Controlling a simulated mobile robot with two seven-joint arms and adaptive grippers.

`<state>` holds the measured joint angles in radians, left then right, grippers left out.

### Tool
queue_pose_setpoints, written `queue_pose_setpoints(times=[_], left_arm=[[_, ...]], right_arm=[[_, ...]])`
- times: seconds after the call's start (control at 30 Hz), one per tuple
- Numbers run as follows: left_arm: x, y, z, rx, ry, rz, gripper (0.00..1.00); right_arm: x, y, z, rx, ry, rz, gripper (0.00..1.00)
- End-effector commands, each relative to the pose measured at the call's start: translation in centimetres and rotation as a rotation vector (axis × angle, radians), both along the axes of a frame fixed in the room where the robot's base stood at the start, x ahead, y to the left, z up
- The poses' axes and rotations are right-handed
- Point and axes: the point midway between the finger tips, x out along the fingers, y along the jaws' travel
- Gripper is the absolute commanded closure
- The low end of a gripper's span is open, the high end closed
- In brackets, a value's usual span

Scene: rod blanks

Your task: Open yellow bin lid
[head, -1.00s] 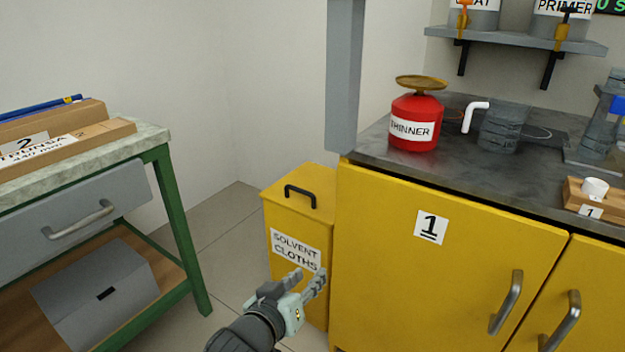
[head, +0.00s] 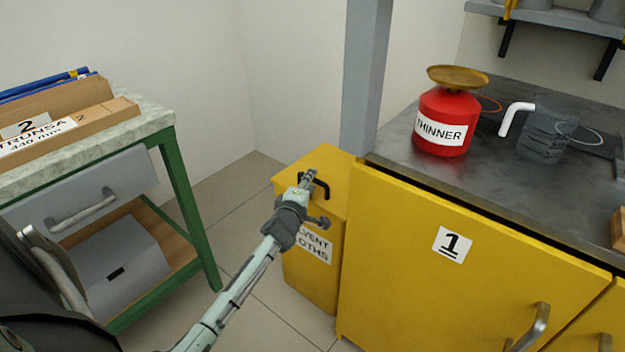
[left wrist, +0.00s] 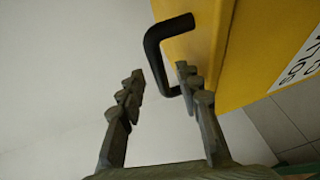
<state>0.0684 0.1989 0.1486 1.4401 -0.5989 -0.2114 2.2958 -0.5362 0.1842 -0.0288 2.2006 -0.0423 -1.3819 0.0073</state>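The yellow bin (head: 312,280) stands on the floor against the left side of the yellow cabinet. Its lid (head: 325,163) is down and has a black handle (head: 320,187), which shows large in the left wrist view (left wrist: 153,50). My left gripper (head: 309,183) is at the lid handle in the head view and partly covers it and the "solvent cloths" label. In the left wrist view its fingers (left wrist: 160,85) are spread, with one leg of the handle just beyond and between the tips. I cannot tell whether they touch. My right gripper is not in view.
The yellow cabinet (head: 420,270) with a dark worktop borders the bin on the right; a red thinner can (head: 447,120) stands on top. A grey post (head: 367,80) rises behind the bin. A green-framed bench (head: 185,200) stands left, with bare floor (head: 240,235) between.

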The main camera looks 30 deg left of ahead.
Motion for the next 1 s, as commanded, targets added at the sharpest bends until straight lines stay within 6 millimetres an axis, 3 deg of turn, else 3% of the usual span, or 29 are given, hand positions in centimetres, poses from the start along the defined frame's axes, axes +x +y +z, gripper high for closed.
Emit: queue_pose_setpoints(times=[0.2, 0.5, 0.77, 1.0], left_arm=[[2.1, 0.6, -0.4, 0.000, 0.000, -0.001, 0.66], [2.3, 0.7, -0.4, 0.000, 0.000, -0.001, 0.66], [2.3, 0.7, -0.4, 0.000, 0.001, -0.001, 0.98], [2.2, 0.7, -0.5, 0.000, 0.001, -0.001, 1.00]], right_arm=[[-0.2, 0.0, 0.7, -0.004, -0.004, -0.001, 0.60], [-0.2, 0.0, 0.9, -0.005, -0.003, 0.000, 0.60], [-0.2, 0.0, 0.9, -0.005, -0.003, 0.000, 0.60], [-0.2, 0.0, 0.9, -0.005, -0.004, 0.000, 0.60]])
